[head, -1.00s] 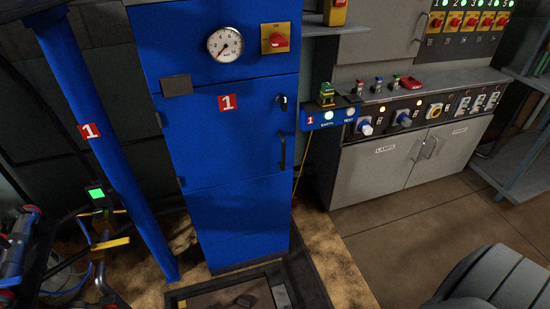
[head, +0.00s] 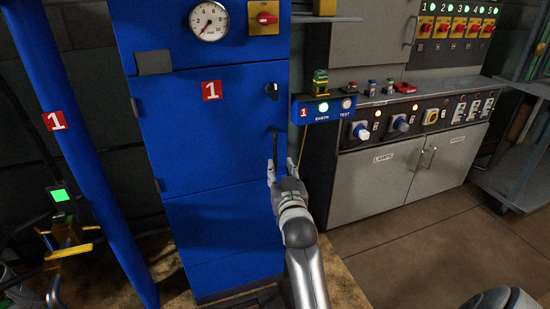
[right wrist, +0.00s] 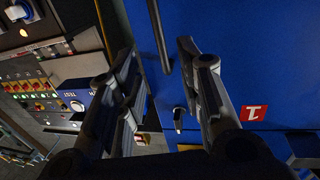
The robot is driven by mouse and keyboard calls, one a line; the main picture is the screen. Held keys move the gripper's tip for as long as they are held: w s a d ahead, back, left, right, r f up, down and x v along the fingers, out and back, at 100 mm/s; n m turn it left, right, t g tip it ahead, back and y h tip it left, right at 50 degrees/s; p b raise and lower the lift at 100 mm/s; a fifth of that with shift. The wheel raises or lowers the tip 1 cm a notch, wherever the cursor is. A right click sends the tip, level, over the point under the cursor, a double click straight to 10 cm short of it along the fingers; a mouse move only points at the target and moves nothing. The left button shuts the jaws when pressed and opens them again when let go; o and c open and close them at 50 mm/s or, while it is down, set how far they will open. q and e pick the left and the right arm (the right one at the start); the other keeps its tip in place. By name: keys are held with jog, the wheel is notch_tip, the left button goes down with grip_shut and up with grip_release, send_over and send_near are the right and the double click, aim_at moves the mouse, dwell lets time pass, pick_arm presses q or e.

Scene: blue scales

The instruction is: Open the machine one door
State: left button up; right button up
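The machine one door (head: 200,130) is a blue panel with a red "1" sign (head: 211,91); it looks closed. Its dark vertical handle (head: 275,146) is at the door's right side, below a small dark latch knob (head: 272,91). My right gripper (head: 279,166) is open at the lower end of the handle. In the right wrist view, my open right gripper (right wrist: 156,58) has the handle (right wrist: 159,35) between the lines of its two fingers, ahead of the tips; I cannot tell whether they touch. The latch knob also shows there (right wrist: 178,118). My left gripper is not in view.
Right of the door stand a blue EARTH/TEST box (head: 325,108) and a grey control console (head: 375,180) with knobs. A blue post (head: 80,160) stands to the left. The gauge (head: 208,21) and red switch (head: 265,18) are above. The floor at right is mostly clear.

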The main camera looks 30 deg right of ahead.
aim_at(275, 152)
jog(key=b+x, duration=0.1)
jog(key=x, duration=0.8)
jog(key=shift+w, duration=0.1)
pick_arm(q)
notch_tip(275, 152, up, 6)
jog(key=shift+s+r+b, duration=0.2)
jog(key=shift+b, duration=0.1)
pick_arm(e)
jog(key=shift+w+d, duration=0.3)
jog(key=shift+w, duration=0.35)
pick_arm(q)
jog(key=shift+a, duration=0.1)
pick_arm(e)
grip_shut()
